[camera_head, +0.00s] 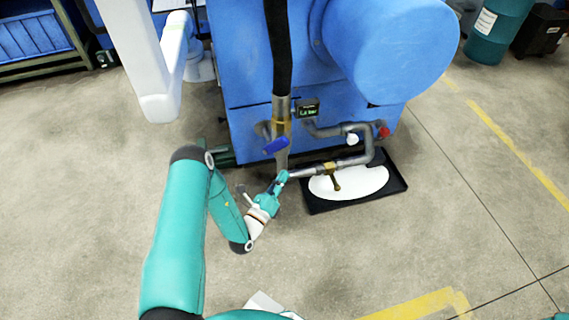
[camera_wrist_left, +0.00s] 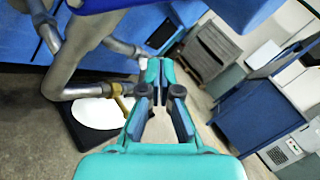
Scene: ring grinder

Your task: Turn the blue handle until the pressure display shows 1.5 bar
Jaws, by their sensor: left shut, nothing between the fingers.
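The blue handle (camera_head: 275,146) sits on the vertical pipe at the front of the blue machine. The pressure display (camera_head: 308,109) is just above it to the right; its lit green digits end in "bar", but the number is too small to read surely. My left gripper (camera_head: 281,177) is just below the blue handle, apart from it, beside the lower pipe. In the left wrist view, the left gripper (camera_wrist_left: 156,66) has its fingers together with nothing between them. A dark blue bar at the top edge there may be the handle. My right gripper is out of view.
A yellow valve handle (camera_head: 333,178) is on the lower pipe, over a black tray (camera_head: 400,186) holding a white puddle. A red knob (camera_head: 384,132) and a white knob (camera_head: 351,139) are to the right. The floor in front is mostly clear.

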